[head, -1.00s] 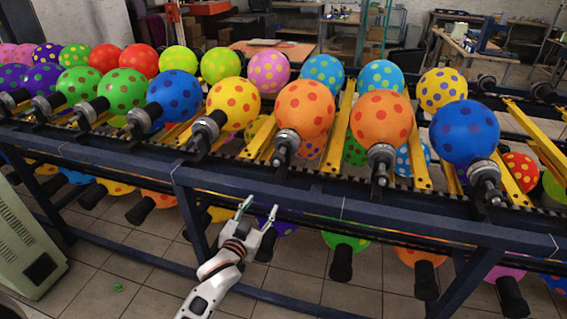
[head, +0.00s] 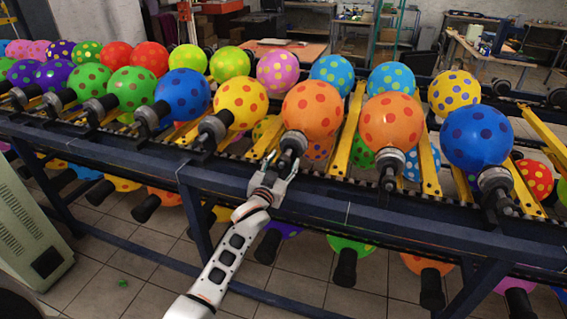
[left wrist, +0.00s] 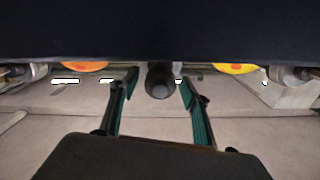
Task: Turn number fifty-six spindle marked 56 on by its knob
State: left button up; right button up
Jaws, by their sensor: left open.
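My left gripper (head: 282,163) is open at the front rail, its fingertips close to the outer end of a metal spindle (head: 291,148). That spindle carries an orange balloon with red dots (head: 312,110). In the left wrist view, a dark round knob (left wrist: 160,80) shows between the two open fingers of the left gripper (left wrist: 158,88), with gaps on both sides. I cannot tell for sure whether this knob is on the same spindle. The marking 56 is not legible in either view. My right gripper is not in view.
Neighbouring spindles hold a yellow balloon (head: 241,103) on the left and another orange balloon (head: 390,122) on the right. A dark blue front rail (head: 350,212) runs below them. Lower black spindle ends (head: 345,268) hang beneath. A pale cabinet (head: 35,240) stands at left.

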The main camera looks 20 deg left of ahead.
pick_arm(q)
jog(key=shift+w, duration=0.15)
jog(key=c, duration=1.1)
